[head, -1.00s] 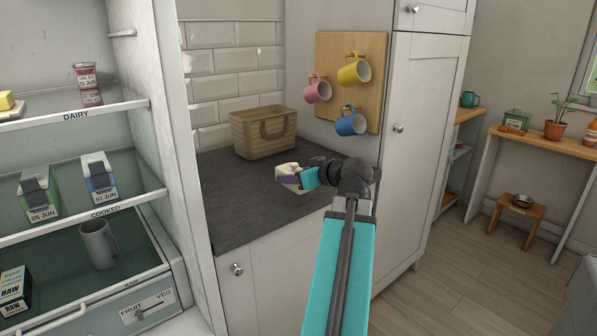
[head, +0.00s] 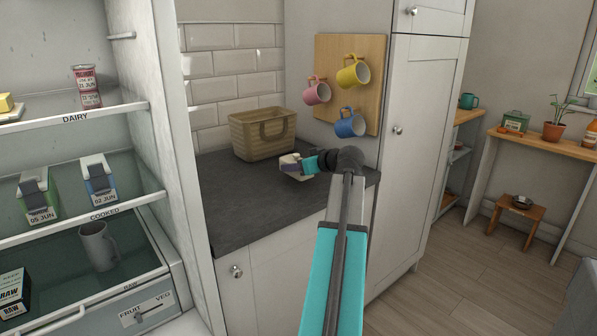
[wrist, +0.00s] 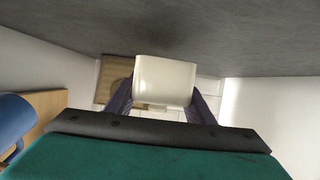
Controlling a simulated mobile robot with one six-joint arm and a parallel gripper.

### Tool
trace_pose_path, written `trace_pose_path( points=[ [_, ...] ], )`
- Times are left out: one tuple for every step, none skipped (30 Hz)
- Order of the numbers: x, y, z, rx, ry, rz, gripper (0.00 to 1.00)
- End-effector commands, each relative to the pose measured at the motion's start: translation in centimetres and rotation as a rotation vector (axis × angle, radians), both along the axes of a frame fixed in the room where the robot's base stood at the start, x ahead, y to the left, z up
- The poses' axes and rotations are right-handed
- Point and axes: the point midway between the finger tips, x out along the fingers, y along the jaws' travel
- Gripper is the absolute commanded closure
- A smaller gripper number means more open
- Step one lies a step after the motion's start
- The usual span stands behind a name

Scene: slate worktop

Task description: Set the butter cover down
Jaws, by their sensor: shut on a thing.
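The cream butter cover (head: 288,159) is in my gripper (head: 294,167), over the back right part of the slate worktop (head: 250,205), just right of the basket. In the wrist view the pale cover (wrist: 165,80) sits between the two dark purple fingers of my gripper (wrist: 162,100), which are shut on its sides. The worktop (wrist: 240,35) fills the top of that view. I cannot tell whether the cover's underside touches the worktop. My gripper hides part of the cover in the head view.
A woven basket (head: 262,136) stands at the back of the worktop. A wooden board (head: 373,55) with pink, yellow and blue mugs hangs behind my arm. The open fridge (head: 175,180) stands at left. The worktop's front and left are clear.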

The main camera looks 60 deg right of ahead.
Motion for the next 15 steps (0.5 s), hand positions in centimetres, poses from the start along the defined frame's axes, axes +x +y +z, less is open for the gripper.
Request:
trace_pose_path(
  points=[
    [0.37, -0.67, 0.06, 0.0, -0.001, 0.0, 0.78],
    [0.49, -0.9, 0.04, 0.0, -0.001, 0.0, 0.78],
    [0.64, -1.15, 0.0, 0.0, -0.001, 0.0, 0.78],
    [0.73, -1.3, -0.03, 0.0, -0.001, 0.0, 0.78],
    [0.8, -1.43, -0.06, 0.001, -0.001, 0.0, 0.78],
    [0.87, -1.55, -0.08, 0.001, -0.001, 0.0, 0.78],
    [0.91, -1.6, -0.1, 0.0, -0.001, 0.0, 0.78],
    [0.93, -1.64, -0.11, 0.0, -0.001, 0.0, 0.78],
    [0.95, -1.65, -0.12, 0.0, -0.001, 0.0, 0.78],
    [0.94, -1.65, -0.13, 0.0, -0.001, 0.0, 0.78],
    [0.95, -1.64, -0.13, 0.0, -0.001, 0.0, 0.78],
    [0.94, -1.61, -0.14, 0.0, -0.001, 0.0, 0.78],
    [0.93, -1.6, -0.13, 0.0, -0.001, 0.0, 0.78],
    [0.95, -1.59, -0.14, 0.0, -0.001, 0.0, 0.78],
    [0.94, -1.58, -0.13, 0.0, -0.001, 0.0, 0.78]
  ],
)
